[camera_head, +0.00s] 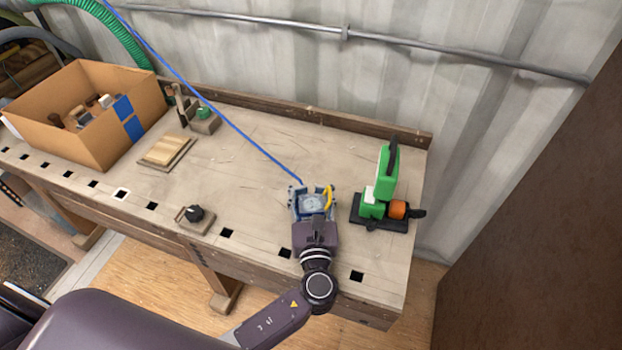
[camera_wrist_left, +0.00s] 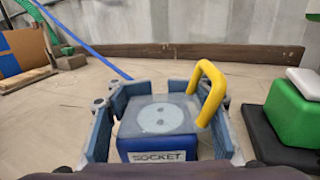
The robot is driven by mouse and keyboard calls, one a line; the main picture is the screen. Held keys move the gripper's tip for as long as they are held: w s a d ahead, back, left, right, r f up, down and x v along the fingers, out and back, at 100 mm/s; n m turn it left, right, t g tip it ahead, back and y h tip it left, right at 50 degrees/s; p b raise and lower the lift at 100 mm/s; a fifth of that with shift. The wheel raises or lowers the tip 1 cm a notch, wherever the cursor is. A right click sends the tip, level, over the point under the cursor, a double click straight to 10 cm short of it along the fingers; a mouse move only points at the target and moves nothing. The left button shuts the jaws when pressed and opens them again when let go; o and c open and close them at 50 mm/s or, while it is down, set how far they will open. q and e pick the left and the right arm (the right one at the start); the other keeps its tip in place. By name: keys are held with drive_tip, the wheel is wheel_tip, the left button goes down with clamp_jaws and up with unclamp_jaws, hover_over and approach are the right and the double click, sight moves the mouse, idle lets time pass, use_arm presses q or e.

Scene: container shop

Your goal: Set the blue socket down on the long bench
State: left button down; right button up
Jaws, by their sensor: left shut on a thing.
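The blue socket (camera_wrist_left: 158,130) has a pale round face, a label reading SOCKET and a yellow handle on its right. My left gripper (camera_head: 312,200) is shut on it, with a blue-grey finger on each side. In the head view the socket (camera_head: 311,204) is over the right part of the long bench (camera_head: 250,165), low at the top; I cannot tell whether it touches. A blue cable runs from behind it to the upper left. The gripper hides part of its near side. My right gripper is not in view.
A green tool on a black base (camera_head: 378,222) stands close on the right, with an orange part. A small knobbed block (camera_head: 195,218) sits near the front edge. A cardboard box (camera_head: 90,118) and a wooden block (camera_head: 167,151) are left. The middle of the bench is clear.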

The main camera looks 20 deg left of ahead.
sight(313, 212)
use_arm(q)
drive_tip(key=shift+r, duration=0.2)
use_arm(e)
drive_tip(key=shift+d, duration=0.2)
use_arm(q)
drive_tip(key=c, duration=1.7)
unclamp_jaws()
drive_tip(key=shift+f, duration=0.25)
drive_tip(key=o, duration=0.8)
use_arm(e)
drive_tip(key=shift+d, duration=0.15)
use_arm(q)
drive_tip(key=shift+r, duration=0.2)
drive_tip(key=b+v, duration=0.1)
drive_tip(key=v, duration=1)
drive_tip(key=shift+s+f, duration=0.15)
drive_tip(key=shift+s, duration=0.05)
drive_tip(key=shift+s+d, duration=0.1)
drive_tip(key=shift+s, duration=0.25)
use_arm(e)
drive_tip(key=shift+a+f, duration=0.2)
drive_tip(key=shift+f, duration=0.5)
